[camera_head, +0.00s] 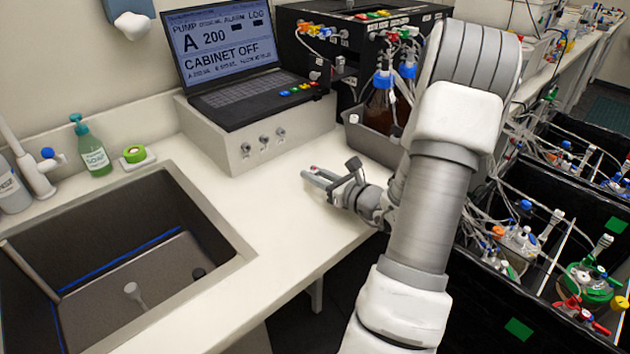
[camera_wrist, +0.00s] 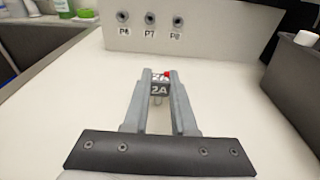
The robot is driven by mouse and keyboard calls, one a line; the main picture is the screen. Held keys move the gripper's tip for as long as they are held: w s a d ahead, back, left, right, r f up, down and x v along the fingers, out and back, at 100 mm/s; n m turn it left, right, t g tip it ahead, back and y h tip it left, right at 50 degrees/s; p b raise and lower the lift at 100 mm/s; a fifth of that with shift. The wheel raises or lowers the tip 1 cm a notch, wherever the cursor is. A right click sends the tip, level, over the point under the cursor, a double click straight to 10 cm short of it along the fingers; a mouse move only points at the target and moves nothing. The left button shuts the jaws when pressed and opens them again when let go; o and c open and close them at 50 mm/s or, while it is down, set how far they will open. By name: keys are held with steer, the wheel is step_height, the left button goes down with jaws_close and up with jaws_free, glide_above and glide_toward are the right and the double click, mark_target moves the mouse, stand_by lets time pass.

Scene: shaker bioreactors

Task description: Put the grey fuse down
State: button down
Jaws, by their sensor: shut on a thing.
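The grey fuse (camera_wrist: 159,88), marked 2A and with a small red spot, is between my two fingertips in the wrist view. My gripper (camera_wrist: 159,84) is shut on it. In the head view my gripper (camera_head: 308,173) is low over the white counter (camera_head: 262,205), in front of the laptop's white box. The fuse is too small to make out clearly there. I cannot tell whether the fuse touches the counter.
The white box (camera_head: 262,140) with sockets P6, P7 and P8 carries the laptop (camera_head: 228,62). A sink (camera_head: 120,270) lies to the left. A grey tray (camera_head: 370,140) with bottles stands behind my arm. The counter around my gripper is clear.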

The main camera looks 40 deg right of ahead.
steer(key=shift+f, duration=0.65)
steer(key=shift+f, duration=0.15)
steer(key=c, duration=0.7)
jaws_free()
